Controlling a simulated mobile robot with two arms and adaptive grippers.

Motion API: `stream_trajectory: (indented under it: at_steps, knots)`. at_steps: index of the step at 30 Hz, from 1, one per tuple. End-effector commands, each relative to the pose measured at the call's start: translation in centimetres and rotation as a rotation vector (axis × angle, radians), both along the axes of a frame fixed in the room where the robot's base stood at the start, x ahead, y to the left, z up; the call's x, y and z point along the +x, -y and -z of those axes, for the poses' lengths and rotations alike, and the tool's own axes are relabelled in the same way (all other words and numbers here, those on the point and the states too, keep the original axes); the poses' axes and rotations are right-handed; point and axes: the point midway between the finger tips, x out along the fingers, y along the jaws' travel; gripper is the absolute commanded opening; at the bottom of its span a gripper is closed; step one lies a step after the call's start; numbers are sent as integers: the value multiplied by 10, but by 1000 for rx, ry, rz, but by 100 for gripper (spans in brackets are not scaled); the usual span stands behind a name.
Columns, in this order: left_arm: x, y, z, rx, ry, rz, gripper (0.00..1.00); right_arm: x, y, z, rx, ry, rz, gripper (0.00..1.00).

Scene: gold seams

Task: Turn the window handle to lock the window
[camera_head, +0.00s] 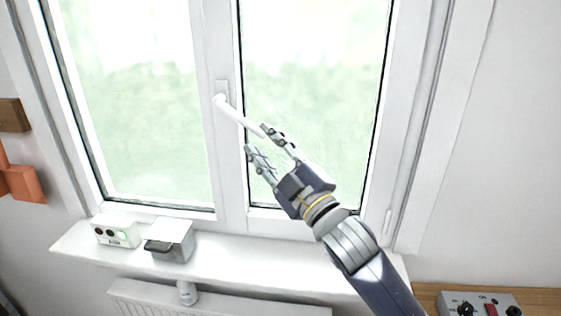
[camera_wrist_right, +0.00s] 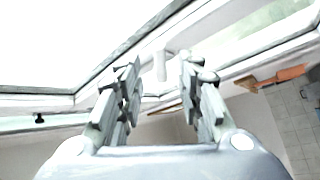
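The white window handle (camera_head: 238,116) sits on the middle frame of the window (camera_head: 229,150). It is tilted, running from its pivot down to the right. My right gripper (camera_head: 257,139) is open and empty, with its fingertips close to the handle's free end. In the right wrist view the white handle (camera_wrist_right: 161,65) shows between the two spread fingers of the right gripper (camera_wrist_right: 161,60). I cannot tell whether a finger touches it. My left gripper is in neither view.
A white windowsill (camera_head: 220,249) runs below, with a small box with round lights (camera_head: 116,232) and a grey-white box (camera_head: 171,240) on its left part. A radiator (camera_head: 230,303) is under it. A control panel (camera_head: 478,304) sits on a wooden surface at lower right.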

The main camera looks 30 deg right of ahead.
Motion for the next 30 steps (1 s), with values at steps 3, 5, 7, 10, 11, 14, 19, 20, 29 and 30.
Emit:
stream_trajectory:
  at_steps: [3,5,7,10,11,14,19,20,29,30]
  knots:
    - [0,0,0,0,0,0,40,-20,3,7,0,-2,0,34]
    - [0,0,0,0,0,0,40,-27,4,10,0,-3,0,34]
    - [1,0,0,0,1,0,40,-34,6,13,-1,-3,1,34]
    - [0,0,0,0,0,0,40,-42,7,15,0,-3,0,34]
    - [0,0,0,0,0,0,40,-44,7,16,0,-3,0,34]
    - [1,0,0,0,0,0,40,-47,8,16,0,-1,0,34]
    - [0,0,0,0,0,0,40,-48,8,16,0,-1,1,34]
    - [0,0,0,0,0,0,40,-48,8,16,0,-1,1,34]
    - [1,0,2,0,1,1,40,-44,10,2,38,50,-27,0]
    - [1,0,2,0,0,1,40,-43,12,-6,61,76,-47,0]
